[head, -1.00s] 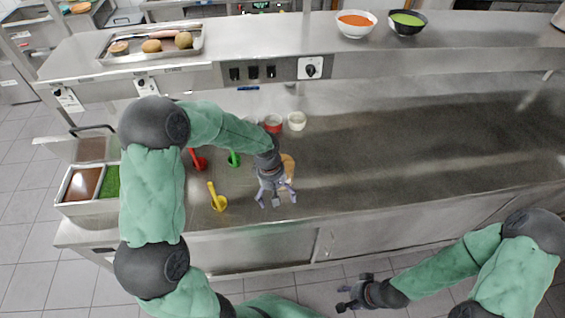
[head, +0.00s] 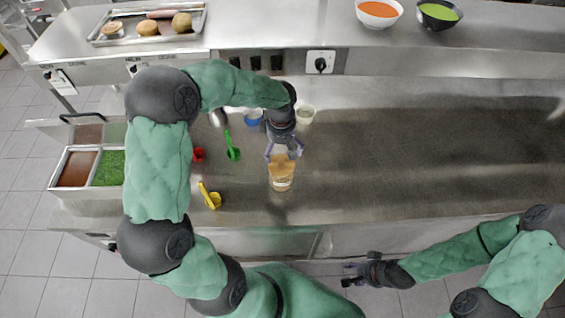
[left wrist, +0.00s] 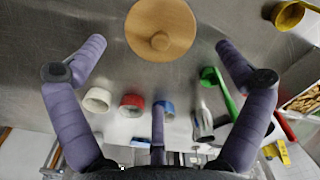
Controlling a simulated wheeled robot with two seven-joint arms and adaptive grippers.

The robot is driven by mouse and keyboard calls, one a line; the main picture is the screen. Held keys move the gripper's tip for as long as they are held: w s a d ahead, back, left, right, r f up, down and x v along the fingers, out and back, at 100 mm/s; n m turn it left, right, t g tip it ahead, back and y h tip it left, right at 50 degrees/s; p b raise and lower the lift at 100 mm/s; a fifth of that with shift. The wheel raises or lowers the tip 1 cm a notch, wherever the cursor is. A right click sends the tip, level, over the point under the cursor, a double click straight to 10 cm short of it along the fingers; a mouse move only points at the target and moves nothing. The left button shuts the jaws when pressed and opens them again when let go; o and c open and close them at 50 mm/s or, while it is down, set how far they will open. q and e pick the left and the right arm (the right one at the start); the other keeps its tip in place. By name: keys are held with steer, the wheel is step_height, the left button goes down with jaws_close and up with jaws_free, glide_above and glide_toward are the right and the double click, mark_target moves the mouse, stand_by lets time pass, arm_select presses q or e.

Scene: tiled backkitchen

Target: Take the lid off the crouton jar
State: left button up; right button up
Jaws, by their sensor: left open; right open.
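The crouton jar (head: 281,184) stands upright on the steel counter near its front edge, in the head view. Its round wooden lid (head: 281,166) is on top. In the left wrist view the lid (left wrist: 160,20) with its small knob is at the top, partly cut off by the frame edge. My left gripper (head: 284,152) is open and empty, just behind and above the jar in the head view; its fingers (left wrist: 160,45) are spread on both sides of the lid's position in the wrist view. My right gripper (head: 348,274) is open and empty, in front of the counter.
Green (head: 233,150), red (head: 198,155) and yellow (head: 211,198) scoops lie left of the jar. A white cup (head: 305,116) and a blue cup (head: 254,118) stand behind. Food containers (head: 75,168) sit far left. A raised shelf (head: 270,40) runs along the back. The counter right of the jar is clear.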

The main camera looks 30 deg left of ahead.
mark_target(281, 162)
arm_select(q)
step_height(281, 162, down, 2)
steer(key=shift+w+f, duration=0.1)
steer(key=shift+f, duration=2.35)
steer(key=shift+s, duration=0.2)
steer(key=c, duration=1.2)
steer(key=shift+s+d, duration=0.15)
steer(key=shift+s, duration=0.05)
steer(key=c, duration=0.3)
